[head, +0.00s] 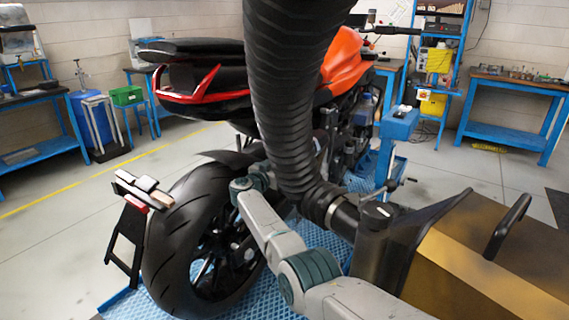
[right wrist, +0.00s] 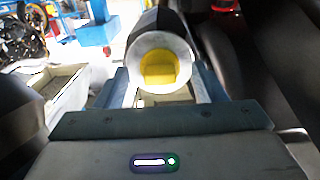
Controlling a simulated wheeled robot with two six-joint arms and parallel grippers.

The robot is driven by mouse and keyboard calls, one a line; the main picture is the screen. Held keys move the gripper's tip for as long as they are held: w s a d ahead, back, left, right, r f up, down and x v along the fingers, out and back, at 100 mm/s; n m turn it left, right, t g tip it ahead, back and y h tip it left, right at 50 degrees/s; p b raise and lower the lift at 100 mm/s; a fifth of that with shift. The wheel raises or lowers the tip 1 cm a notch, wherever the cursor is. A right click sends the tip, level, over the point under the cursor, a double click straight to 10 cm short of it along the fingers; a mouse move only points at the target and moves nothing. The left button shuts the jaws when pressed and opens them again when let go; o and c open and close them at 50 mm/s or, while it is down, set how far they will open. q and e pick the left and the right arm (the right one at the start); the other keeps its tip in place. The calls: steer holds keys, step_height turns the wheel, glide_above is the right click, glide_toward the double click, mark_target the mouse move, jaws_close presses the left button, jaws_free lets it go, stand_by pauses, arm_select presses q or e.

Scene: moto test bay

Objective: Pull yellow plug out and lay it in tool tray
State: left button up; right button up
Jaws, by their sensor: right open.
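In the right wrist view the yellow plug (right wrist: 160,68) sits inside the round open end of a silver pipe (right wrist: 134,68), facing the camera. My right gripper (right wrist: 165,82) is open, with one finger on each side of the pipe end. I cannot tell whether the fingers touch it. A pale open-topped tray (right wrist: 62,76) stands to the left; I cannot tell whether it is the tool tray. In the head view the plug and my right gripper are hidden. My left gripper is not in view.
The motorcycle (head: 345,58) stands on a blue textured platform (head: 318,238). A thick black hose (head: 287,95) hangs across the middle of the head view. A gold-topped box (head: 485,255) with a handle fills the lower right. Blue workbenches (head: 515,135) line the wall.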

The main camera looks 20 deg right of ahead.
mark_target(282, 164)
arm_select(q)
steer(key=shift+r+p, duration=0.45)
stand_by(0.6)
arm_select(e)
steer(key=c, duration=1.3)
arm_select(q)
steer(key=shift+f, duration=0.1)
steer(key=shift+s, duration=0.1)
